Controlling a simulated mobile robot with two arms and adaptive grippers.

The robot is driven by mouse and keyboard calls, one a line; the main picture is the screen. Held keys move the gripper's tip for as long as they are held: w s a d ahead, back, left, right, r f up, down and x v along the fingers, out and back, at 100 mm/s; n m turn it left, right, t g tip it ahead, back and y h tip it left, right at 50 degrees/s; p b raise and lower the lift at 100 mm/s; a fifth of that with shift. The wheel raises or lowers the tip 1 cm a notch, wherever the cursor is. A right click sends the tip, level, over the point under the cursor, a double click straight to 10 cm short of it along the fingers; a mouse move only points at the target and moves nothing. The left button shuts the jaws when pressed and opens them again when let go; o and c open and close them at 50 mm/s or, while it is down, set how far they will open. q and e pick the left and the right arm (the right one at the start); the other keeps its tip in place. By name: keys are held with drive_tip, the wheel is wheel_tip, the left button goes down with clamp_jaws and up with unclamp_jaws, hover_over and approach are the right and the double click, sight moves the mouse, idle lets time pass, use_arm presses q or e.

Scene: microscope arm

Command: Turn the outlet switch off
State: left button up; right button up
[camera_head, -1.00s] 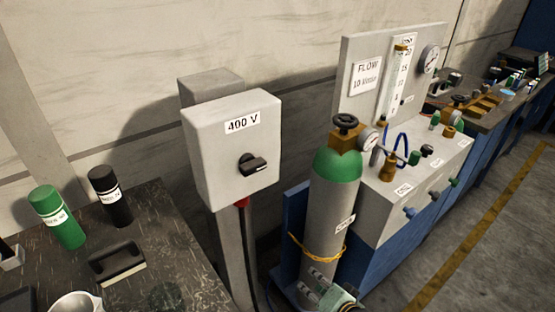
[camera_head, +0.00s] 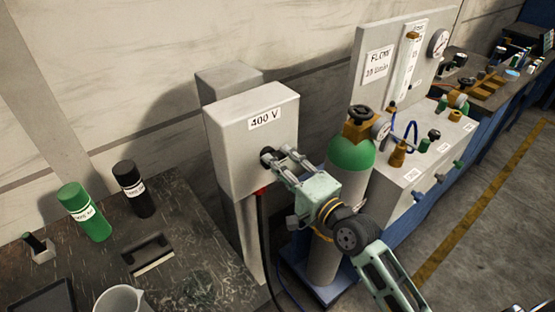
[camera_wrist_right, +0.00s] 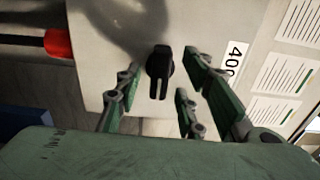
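The outlet switch is a black rotary knob (camera_wrist_right: 159,72) on the front of a grey box (camera_head: 225,150) labelled "400 V". In the head view the knob (camera_head: 266,155) is partly hidden by my right gripper (camera_head: 282,160), which reaches in from the lower right. In the right wrist view my right gripper (camera_wrist_right: 160,100) is open, with its green fingers on both sides of the knob and nothing held. Whether the fingers touch the knob I cannot tell. My left gripper is not in view.
A gas cylinder with a green top (camera_head: 350,158) stands close beside my right arm. A red cable fitting (camera_wrist_right: 58,43) sits under the box. A dark table (camera_head: 200,255) with green and black bottles is at the left.

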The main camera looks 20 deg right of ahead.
drive_tip(key=shift+w+a, duration=0.2)
drive_tip(key=shift+w, duration=0.45)
clamp_jaws()
